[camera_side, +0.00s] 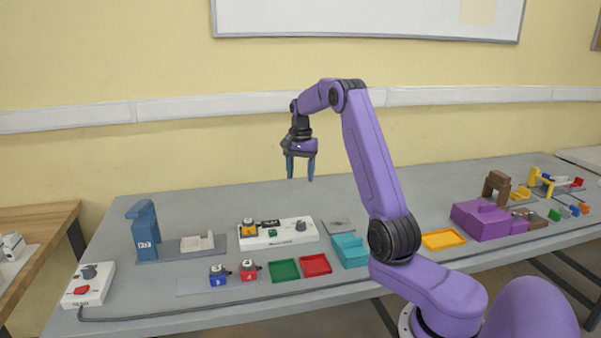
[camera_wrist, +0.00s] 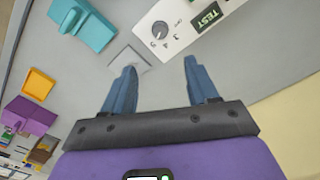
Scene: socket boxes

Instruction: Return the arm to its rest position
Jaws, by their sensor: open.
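My gripper (camera_side: 300,168) hangs from my purple arm, well above the grey table (camera_side: 210,300), with its blue fingers pointing down. It is open and empty, and clear space shows between the fingers in the wrist view (camera_wrist: 160,85). It is raised above the area around the white test box (camera_side: 280,234) and the small grey plate (camera_side: 338,225). In the wrist view, the test box (camera_wrist: 182,28) lies beyond the fingertips and the grey plate (camera_wrist: 138,60) shows partly behind the left finger.
A blue upright stand (camera_side: 146,232), a blue and a red socket box (camera_side: 249,269), green (camera_side: 285,270) and red (camera_side: 316,264) trays, a teal block (camera_side: 350,250), a yellow tray (camera_side: 443,239) and a purple block (camera_side: 484,221) stand on the table. The air around my gripper is free.

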